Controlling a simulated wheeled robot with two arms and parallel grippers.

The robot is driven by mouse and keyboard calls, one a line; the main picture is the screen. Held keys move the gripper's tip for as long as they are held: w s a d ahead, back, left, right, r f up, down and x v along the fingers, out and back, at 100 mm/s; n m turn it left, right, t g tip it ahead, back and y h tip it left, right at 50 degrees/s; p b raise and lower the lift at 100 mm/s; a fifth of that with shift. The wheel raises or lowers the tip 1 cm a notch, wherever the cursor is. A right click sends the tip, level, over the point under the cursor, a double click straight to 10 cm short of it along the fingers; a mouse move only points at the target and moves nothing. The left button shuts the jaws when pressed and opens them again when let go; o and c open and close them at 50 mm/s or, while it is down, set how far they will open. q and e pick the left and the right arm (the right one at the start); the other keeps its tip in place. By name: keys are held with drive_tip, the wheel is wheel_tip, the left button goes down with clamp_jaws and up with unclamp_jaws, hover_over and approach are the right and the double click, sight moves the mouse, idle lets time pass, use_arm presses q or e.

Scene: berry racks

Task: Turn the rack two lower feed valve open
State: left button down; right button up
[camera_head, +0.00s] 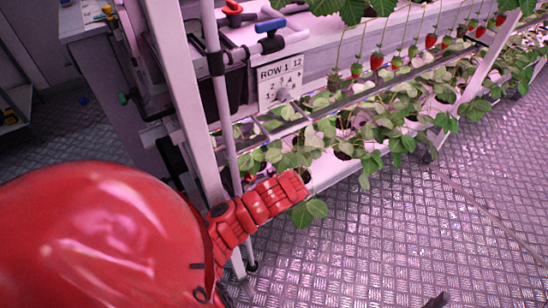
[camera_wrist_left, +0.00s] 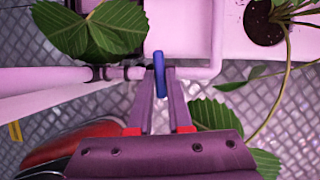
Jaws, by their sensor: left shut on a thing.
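In the left wrist view, a blue valve handle (camera_wrist_left: 160,75) sits between the two fingers of my left gripper (camera_wrist_left: 161,84), which is shut on it. The handle lies across the pale pipe (camera_wrist_left: 125,73), which runs left to right behind it. In the head view my red left arm reaches in from the lower left to the rack's lower end. Its wrist hides the fingers and the lower valve there. An upper valve with a blue handle (camera_head: 271,25) is higher on the same rack end.
Rack posts (camera_head: 185,95) stand close beside my left arm. A "ROW 1 12" sign (camera_head: 281,82), strawberry plants (camera_head: 375,125) and hanging berries line the rack. Leaves (camera_wrist_left: 110,25) crowd the left gripper. The metal floor (camera_head: 400,230) to the right is mostly clear.

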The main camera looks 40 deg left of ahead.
use_arm(q)
drive_tip(key=n+g, duration=0.1)
drive_tip(key=n, duration=0.2)
drive_tip(key=shift+w+d, duration=0.1)
drive_tip(key=shift+w, duration=0.1)
drive_tip(key=n+g, duration=0.2)
drive_tip(key=n, duration=0.2)
drive_tip(key=shift+w+n, duration=0.15)
drive_tip(key=shift+n, duration=0.25)
drive_tip(key=n+g+h, duration=0.1)
drive_tip(key=n, duration=0.2)
drive_tip(key=shift+w+n+p, duration=0.15)
drive_tip(key=shift+n+p, duration=0.15)
drive_tip(key=shift+a+n+g+h, duration=0.15)
drive_tip(key=shift+n+g+h, duration=0.15)
drive_tip(key=shift+n, duration=0.65)
drive_tip(key=shift+a+n+g+h, duration=0.15)
drive_tip(key=shift+n+g, duration=0.25)
drive_tip(key=shift+n, duration=0.55)
drive_tip(key=c, duration=0.8)
unclamp_jaws()
drive_tip(key=shift+c, duration=0.2)
drive_tip(key=shift+w, duration=0.1)
drive_tip(key=shift+r+p, duration=0.1)
drive_tip(key=shift+p, duration=0.2)
